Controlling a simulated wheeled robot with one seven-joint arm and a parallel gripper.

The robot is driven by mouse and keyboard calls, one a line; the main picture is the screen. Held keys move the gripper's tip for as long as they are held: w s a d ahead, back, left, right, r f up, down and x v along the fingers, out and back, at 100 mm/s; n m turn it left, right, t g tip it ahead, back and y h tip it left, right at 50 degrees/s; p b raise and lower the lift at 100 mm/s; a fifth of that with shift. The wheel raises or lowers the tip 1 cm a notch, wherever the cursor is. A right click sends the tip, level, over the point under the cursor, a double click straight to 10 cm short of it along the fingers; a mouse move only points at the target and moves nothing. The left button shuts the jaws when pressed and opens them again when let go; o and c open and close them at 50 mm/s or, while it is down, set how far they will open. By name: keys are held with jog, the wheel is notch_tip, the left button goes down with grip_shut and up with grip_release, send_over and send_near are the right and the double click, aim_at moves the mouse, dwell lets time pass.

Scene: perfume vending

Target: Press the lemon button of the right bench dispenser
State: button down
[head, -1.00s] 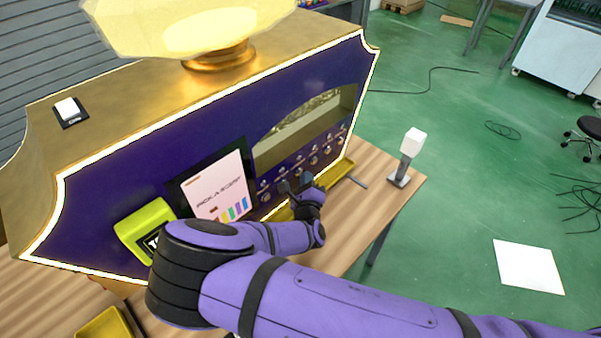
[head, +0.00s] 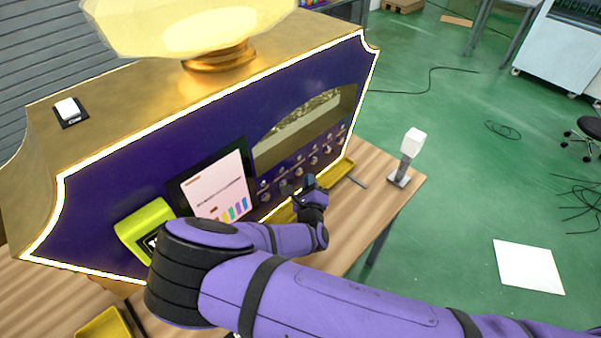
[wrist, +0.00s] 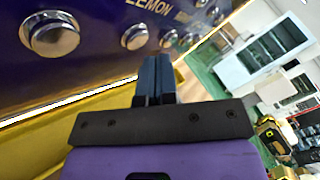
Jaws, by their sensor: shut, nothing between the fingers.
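The dispenser (head: 110,180) is a gold and dark blue machine with a lit white edge. Its front has a row of round silver buttons below a window. In the wrist view a LEMON label (wrist: 150,6) is partly cut off at the top; the silver button (wrist: 134,37) just below it appears to be the lemon button. My gripper (wrist: 155,62) is shut and empty, its dark fingertips below and slightly right of that button, with a visible gap. In the head view my gripper (head: 309,181) is in front of the button row and hides part of it; labels are unreadable there.
A yellow tray (head: 340,180) runs along the panel's foot. A screen (head: 220,190) and a yellow-green unit (head: 145,225) sit left of the buttons. A white-topped stand (head: 412,142) is on the wooden bench's right end. Green floor beyond is mostly open.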

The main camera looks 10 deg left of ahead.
jog(key=shift+s+d, duration=0.15)
jog(key=shift+d, duration=0.05)
jog(key=shift+s+d, duration=0.4)
jog(key=shift+d, duration=0.3)
jog(key=shift+s+d, duration=0.4)
jog(key=shift+d, duration=0.25)
jog(key=shift+s+d, duration=0.4)
jog(key=shift+d, duration=0.3)
jog(key=w+d+r+m+g+h, duration=0.2)
jog(key=d+r+m+g+h, duration=1.25)
jog(key=d+r+m, duration=1.45)
jog(key=s+d+r+m+g+y, duration=0.3)
jog(key=s+d+r+m+y, duration=0.1)
jog(key=s+d+r+m, duration=0.55)
jog(key=s+r+m+t+y, duration=0.2)
jog(key=s+r+m, duration=0.3)
jog(key=s, duration=0.3)
jog(key=s+r+m+t+y, duration=0.2)
jog(key=s+r+m+y, duration=0.2)
jog(key=s, duration=0.3)
jog(key=shift+s+a+r+m+t, duration=0.35)
jog(key=shift+s+a+r+m, duration=0.1)
jog(key=shift+r+m, duration=0.1)
